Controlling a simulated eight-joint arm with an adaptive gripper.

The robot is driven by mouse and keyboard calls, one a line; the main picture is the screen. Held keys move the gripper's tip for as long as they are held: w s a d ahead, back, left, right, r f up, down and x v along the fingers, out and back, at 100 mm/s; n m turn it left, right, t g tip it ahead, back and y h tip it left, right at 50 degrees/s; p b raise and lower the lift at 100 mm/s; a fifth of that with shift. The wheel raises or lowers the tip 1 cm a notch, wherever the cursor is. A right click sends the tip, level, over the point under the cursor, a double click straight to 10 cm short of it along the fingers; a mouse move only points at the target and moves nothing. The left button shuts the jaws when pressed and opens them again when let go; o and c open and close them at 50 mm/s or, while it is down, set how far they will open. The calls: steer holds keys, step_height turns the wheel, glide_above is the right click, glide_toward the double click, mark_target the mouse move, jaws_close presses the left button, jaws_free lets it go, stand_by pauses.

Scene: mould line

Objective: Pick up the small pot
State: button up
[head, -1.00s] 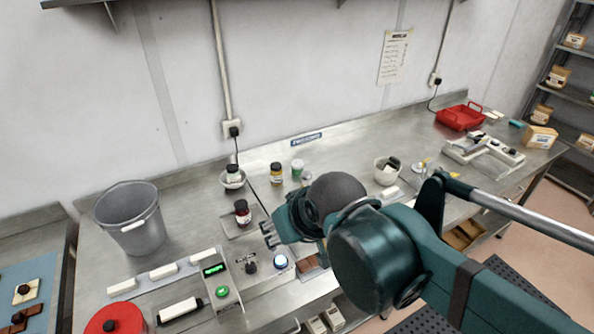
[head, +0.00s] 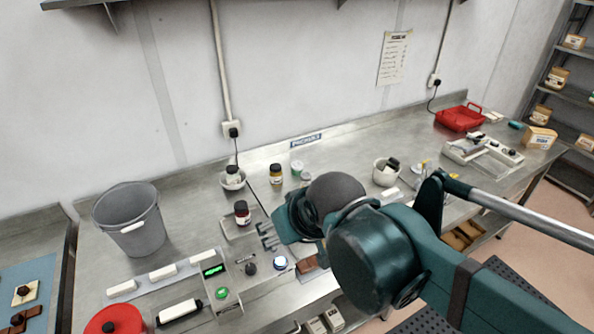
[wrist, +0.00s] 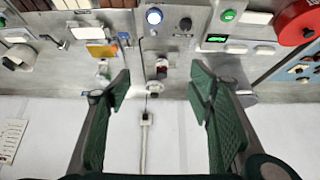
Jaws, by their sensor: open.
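A small pot with a dark lid, dark red body and pale label (head: 242,212) stands upright on a small metal tray (head: 232,233). Other small pots stand behind it: a yellow-labelled one (head: 276,174) and a white-and-green one (head: 297,168). The frames do not show which is meant. My gripper (head: 267,237) is open and empty, a little right of and nearer than the dark red pot, not touching it. In the wrist view my open fingers (wrist: 163,100) spread wide, and a small reddish pot (wrist: 162,70) shows between them, farther off.
A white bowl holding a dark-lidded jar (head: 232,180) stands behind the tray. A grey bucket (head: 130,220) is at left. A control box with a green button (head: 222,292) and a lit round button (head: 280,263) lie in front. Another white bowl (head: 386,175) is at right.

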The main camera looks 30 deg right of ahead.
steer(key=w+d+r+m+g, duration=0.1)
steer(key=w+d+r+m, duration=0.25)
steer(key=w, duration=0.55)
steer(key=m+g+b, duration=0.2)
steer(key=m+g, duration=0.4)
steer(key=m, duration=0.7)
glide_above(296, 165)
steer(key=f, duration=2.7)
steer(key=shift+s+a, duration=0.1)
steer(key=shift+a, duration=0.1)
steer(key=shift+d+f, duration=0.25)
steer(key=shift+f, duration=0.15)
steer(key=shift+f, duration=0.1)
